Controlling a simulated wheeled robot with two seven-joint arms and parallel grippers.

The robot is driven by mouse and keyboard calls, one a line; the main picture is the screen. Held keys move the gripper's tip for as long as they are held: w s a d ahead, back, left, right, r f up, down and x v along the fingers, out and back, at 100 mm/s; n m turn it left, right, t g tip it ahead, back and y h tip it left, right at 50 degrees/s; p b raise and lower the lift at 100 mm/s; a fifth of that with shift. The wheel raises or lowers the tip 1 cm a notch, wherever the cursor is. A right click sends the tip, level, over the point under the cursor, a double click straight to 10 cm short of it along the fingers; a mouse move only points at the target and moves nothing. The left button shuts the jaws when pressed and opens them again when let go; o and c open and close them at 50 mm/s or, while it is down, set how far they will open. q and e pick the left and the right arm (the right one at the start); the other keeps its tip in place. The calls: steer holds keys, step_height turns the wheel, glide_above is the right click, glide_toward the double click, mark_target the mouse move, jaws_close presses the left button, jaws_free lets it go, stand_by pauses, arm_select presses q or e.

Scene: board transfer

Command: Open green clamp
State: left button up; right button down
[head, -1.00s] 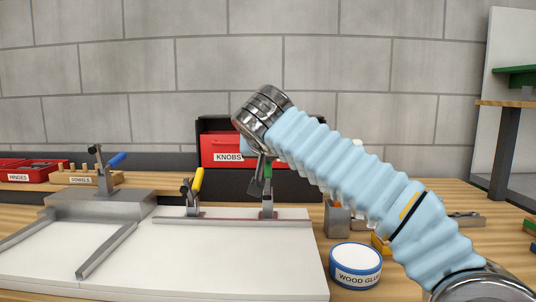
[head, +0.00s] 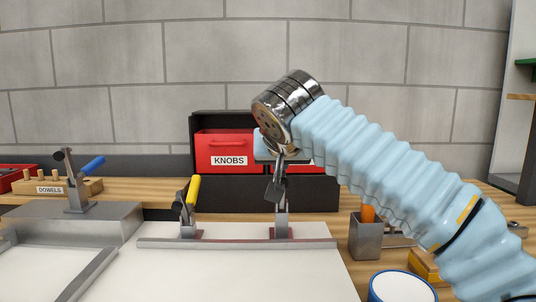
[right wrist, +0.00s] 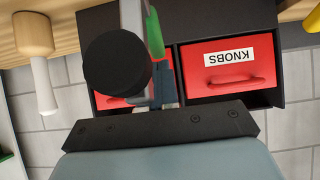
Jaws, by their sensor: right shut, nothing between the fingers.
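The green clamp (head: 282,222) stands on the rail at the back edge of the white board (head: 240,270). In the head view my right gripper (head: 274,190) covers its upper part, and its green handle is hidden. In the right wrist view the green handle (right wrist: 155,35) shows close by the gripper, beside a large black round end (right wrist: 117,68) that blocks part of the view. My right gripper is shut with nothing between its fingers; whether it touches the clamp is unclear. My left gripper is not in view.
A yellow-handled clamp (head: 188,210) stands left on the same rail. A blue-handled clamp (head: 76,180) is farther left on a grey block. Behind is a black cabinet with a red KNOBS drawer (head: 222,150). A metal cup (head: 366,238) and a blue-rimmed tub (head: 402,287) are right.

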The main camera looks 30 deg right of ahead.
steer(key=shift+w+d+p, duration=0.15)
steer(key=shift+p, duration=0.35)
steer(key=shift+w+d+f+g+y+p, duration=0.15)
steer(key=shift+w+f+g+y+p, duration=0.05)
steer(key=shift+f+g+y+p, duration=0.25)
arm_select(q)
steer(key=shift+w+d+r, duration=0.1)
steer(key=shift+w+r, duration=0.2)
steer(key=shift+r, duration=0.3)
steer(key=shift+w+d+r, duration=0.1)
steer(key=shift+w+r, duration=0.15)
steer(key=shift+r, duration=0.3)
arm_select(e)
steer(key=shift+f+g, duration=0.25)
steer(key=p+v, duration=0.1)
steer(key=v, duration=1.2)
steer(key=shift+r, duration=0.15)
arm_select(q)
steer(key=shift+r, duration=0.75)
arm_select(e)
steer(key=shift+s+a+r, duration=0.2)
steer(key=shift+s+r, duration=0.05)
steer(key=shift+s, duration=0.05)
